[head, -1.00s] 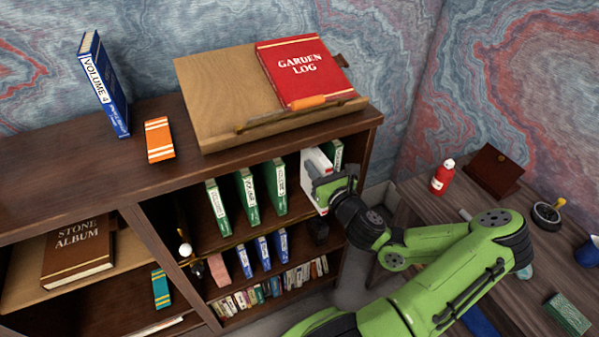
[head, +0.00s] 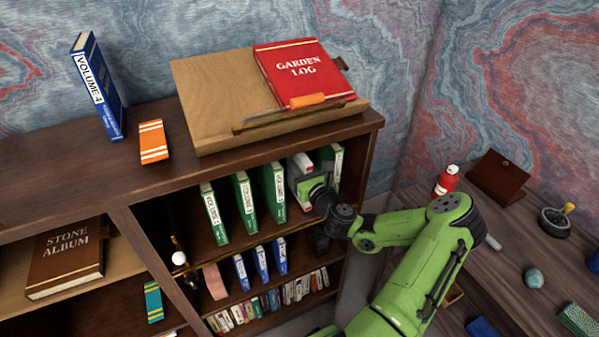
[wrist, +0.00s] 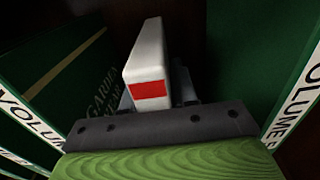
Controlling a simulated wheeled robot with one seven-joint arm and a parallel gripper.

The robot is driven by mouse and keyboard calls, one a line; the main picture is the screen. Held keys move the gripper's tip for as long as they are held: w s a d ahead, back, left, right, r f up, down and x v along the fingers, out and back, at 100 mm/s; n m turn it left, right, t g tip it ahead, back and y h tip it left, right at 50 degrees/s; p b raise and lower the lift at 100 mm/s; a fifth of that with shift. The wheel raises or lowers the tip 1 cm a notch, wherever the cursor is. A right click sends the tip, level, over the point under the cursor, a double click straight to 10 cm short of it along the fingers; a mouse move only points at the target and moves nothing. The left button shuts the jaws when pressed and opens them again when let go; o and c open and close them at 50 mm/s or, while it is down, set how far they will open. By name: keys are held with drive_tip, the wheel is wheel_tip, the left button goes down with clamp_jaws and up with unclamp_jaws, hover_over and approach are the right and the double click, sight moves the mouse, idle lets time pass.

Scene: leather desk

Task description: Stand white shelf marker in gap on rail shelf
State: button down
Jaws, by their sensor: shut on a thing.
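The white shelf marker (wrist: 150,65) with a red patch is held upright in my gripper (wrist: 155,105), which is shut on it. It also shows in the head view (head: 302,163), its top just above my gripper (head: 309,183). The marker is between green volumes on the rail shelf (head: 232,236). In the wrist view a green book stands to its left (wrist: 75,75) and another to its right (wrist: 245,60). The marker's lower part is hidden by my gripper, so I cannot tell whether it touches the shelf.
Several green volumes (head: 245,203) stand left of my gripper, and one (head: 331,160) stands close on its right. The bookcase top (head: 60,160) overhangs the shelf. Blue books (head: 262,262) stand on the shelf below. A side table (head: 500,250) is at right.

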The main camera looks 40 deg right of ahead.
drive_tip(key=shift+w+d+f, duration=0.15)
drive_tip(key=shift+w+f, duration=0.25)
drive_tip(key=shift+w, duration=0.05)
drive_tip(key=c, duration=0.9)
unclamp_jaws()
drive_tip(key=p+v, duration=0.2)
drive_tip(key=v, duration=1)
drive_tip(key=shift+s, duration=0.1)
